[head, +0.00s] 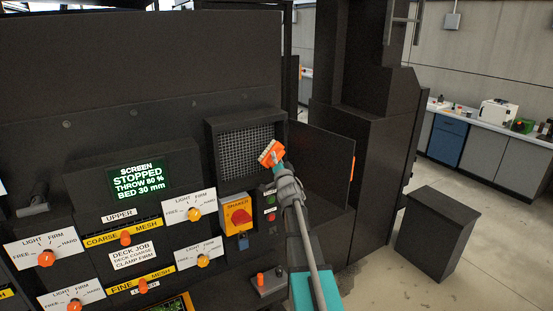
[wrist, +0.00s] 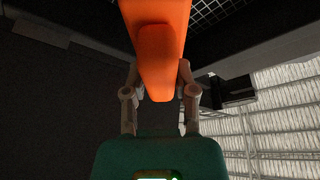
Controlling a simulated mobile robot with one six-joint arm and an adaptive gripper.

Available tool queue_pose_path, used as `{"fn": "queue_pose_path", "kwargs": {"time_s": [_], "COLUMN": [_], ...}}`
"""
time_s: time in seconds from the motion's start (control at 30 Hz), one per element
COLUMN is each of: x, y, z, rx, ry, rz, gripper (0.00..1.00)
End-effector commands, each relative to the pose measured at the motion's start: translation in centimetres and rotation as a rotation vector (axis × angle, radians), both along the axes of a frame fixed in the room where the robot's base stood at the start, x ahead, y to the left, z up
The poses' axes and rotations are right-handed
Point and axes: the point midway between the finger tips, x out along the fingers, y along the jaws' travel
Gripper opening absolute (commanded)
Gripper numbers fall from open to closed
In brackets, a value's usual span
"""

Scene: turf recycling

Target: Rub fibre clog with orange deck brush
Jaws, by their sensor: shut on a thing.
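The orange deck brush (head: 270,152) is in my gripper (head: 286,178), in front of the lower right part of a recessed mesh screen (head: 243,143) in the head view. In the wrist view the orange brush (wrist: 155,50) runs up from between the two fingers of my gripper (wrist: 158,82), which are shut on it. The mesh also shows at the top of the wrist view (wrist: 225,8). I cannot tell whether the bristles touch the mesh. I cannot make out a fibre clog on the mesh; the brush and gripper cover its lower right corner.
A dark panel (head: 322,160) stands out just right of the mesh opening. Below are a yellow shaker switch (head: 237,215) with a red knob and a small button box (head: 270,205). The display (head: 139,180) reads "SCREEN STOPPED". A dark bin (head: 436,235) stands on open floor at right.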

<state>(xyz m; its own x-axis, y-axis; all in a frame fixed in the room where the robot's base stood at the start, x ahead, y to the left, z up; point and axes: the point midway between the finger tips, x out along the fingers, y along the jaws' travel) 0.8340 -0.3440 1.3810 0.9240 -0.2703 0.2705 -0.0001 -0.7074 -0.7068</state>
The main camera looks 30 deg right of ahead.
Motion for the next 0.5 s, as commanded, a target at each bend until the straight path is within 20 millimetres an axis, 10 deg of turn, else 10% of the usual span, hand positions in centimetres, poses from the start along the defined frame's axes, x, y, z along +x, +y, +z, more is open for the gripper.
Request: {"fn": "queue_pose_path", "kwargs": {"time_s": [0.5], "x": [-2.1], "y": [0.0], "z": [0.0], "rx": [0.0], "ry": [-0.001], "rz": [0.001], "gripper": [0.0]}}
